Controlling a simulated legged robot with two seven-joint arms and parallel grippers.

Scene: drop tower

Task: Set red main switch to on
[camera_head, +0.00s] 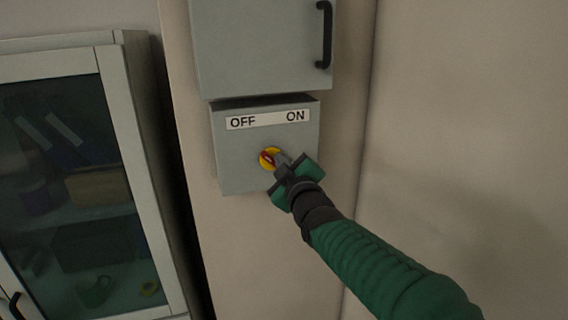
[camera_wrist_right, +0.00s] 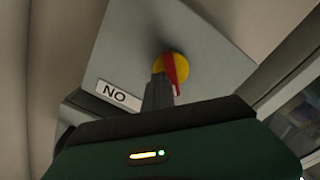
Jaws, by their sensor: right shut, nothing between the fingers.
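The red main switch (camera_head: 266,157) is a red handle on a round yellow disc, on the front of a grey box (camera_head: 236,175). A white label (camera_head: 270,119) above it reads OFF at left and ON at right. The handle slants, its upper end leaning left towards OFF. My right gripper (camera_head: 281,159) is shut and empty, its fingertips at the right side of the handle. In the right wrist view, the fingers (camera_wrist_right: 158,92) stand beside the red handle (camera_wrist_right: 172,72), on the ON side; I cannot tell whether they touch. My left gripper is not in view.
A larger grey cabinet (camera_head: 255,45) with a black handle (camera_head: 325,35) sits just above the switch box. A glass-fronted cabinet (camera_head: 75,180) stands at left. The wall at right is bare, with free room there.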

